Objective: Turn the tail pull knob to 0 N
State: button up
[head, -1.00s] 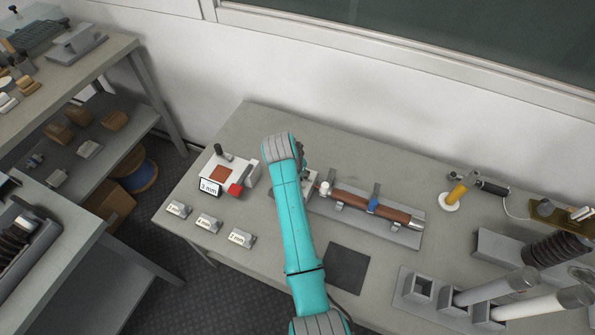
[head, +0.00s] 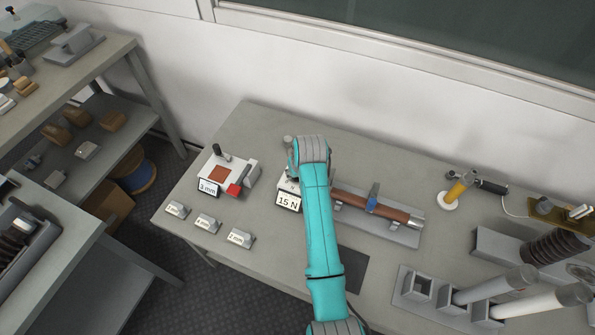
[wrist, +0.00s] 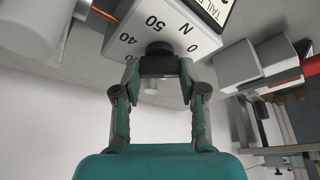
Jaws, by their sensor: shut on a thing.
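The tail pull box is a pale unit whose display (head: 288,201) reads 15 N in the head view. In the wrist view its dial face (wrist: 178,32) shows the marks 40, 50, N and 0, and part of a TAIL label. The dark tail pull knob (wrist: 158,60) sits below these marks. My gripper (wrist: 158,70) is shut on the knob, one finger on each side. Which mark the knob points to cannot be told. In the head view my arm hides the knob and most of the box.
A brown tube (head: 390,210) lies in a stand just right of my arm. A unit reading 3 mm (head: 208,187) stands to the left, with small labelled blocks (head: 207,223) before it. A dark mat (head: 353,272) lies partly under my arm. The wall is close behind.

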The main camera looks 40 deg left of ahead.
jog(key=shift+n, duration=0.5)
jog(key=o, duration=1.1)
jog(key=shift+o, duration=0.2)
jog(key=v, duration=1.2)
jog(key=shift+w, duration=0.2)
